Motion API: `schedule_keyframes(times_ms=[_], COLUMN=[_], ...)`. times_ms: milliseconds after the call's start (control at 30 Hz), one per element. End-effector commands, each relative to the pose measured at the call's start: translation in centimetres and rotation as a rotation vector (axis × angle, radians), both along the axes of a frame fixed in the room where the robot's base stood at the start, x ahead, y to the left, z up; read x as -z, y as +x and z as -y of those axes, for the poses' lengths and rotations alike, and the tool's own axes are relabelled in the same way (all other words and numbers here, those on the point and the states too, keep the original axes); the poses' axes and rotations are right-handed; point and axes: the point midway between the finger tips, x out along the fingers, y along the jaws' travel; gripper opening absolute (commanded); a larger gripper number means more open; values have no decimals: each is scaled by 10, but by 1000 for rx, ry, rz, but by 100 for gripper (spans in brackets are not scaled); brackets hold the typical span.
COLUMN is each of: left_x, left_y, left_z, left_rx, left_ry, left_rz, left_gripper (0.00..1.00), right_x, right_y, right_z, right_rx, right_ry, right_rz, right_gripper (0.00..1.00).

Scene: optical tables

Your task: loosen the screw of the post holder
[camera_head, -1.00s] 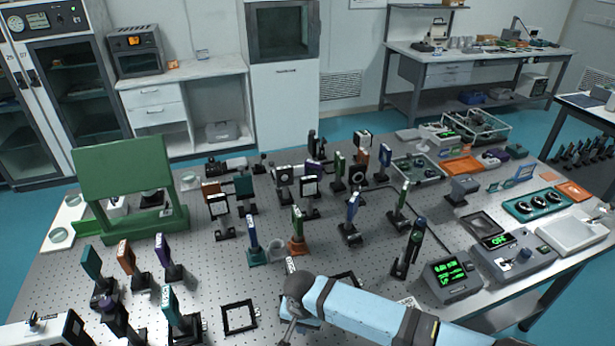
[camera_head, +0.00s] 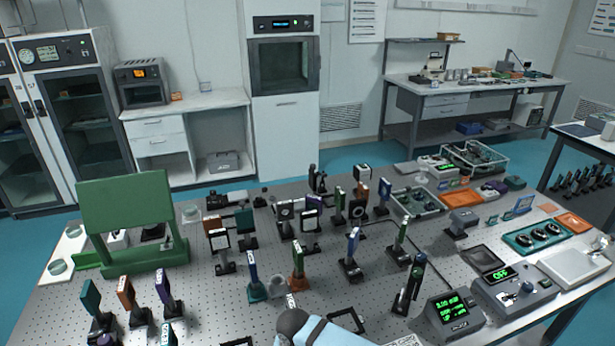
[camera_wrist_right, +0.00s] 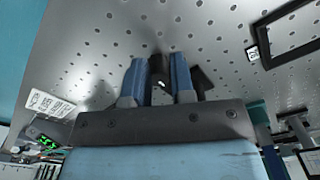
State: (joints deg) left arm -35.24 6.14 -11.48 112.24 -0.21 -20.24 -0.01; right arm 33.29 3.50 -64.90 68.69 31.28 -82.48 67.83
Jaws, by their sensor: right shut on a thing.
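In the right wrist view my right gripper (camera_wrist_right: 160,66) has its two blue fingers close on either side of a small dark part (camera_wrist_right: 158,72), taken to be the screw of the post holder. A dark base (camera_wrist_right: 202,80) shows just behind the right finger, above the perforated table top. Most of the holder is hidden by the fingers and the gripper body. In the head view only the grey and light-blue part of my right arm shows at the bottom edge; the fingertips and the held part are not visible there. My left gripper is not in view.
A green board (camera_head: 128,215) stands at the left. A black square frame (camera_wrist_right: 285,28) lies nearby. A meter (camera_head: 452,315) stands at the right.

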Motion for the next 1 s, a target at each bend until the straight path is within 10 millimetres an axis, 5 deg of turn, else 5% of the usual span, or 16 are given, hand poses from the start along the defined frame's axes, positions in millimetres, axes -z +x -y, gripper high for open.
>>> schedule_keyframes(times_ms=[33, 567, 1000], left_x=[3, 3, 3], left_y=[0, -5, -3], left_z=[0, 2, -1], left_rx=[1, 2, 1], left_ry=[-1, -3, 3], left_rz=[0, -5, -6], left_gripper=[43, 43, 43], right_x=[13, 10, -45], right_y=[-8, -16, -13], right_z=[-2, -7, -5], right_rx=[-5, -6, -2], right_ry=[2, 5, 3], right_rz=[-13, -15, -8], right_gripper=[0, 0, 0])
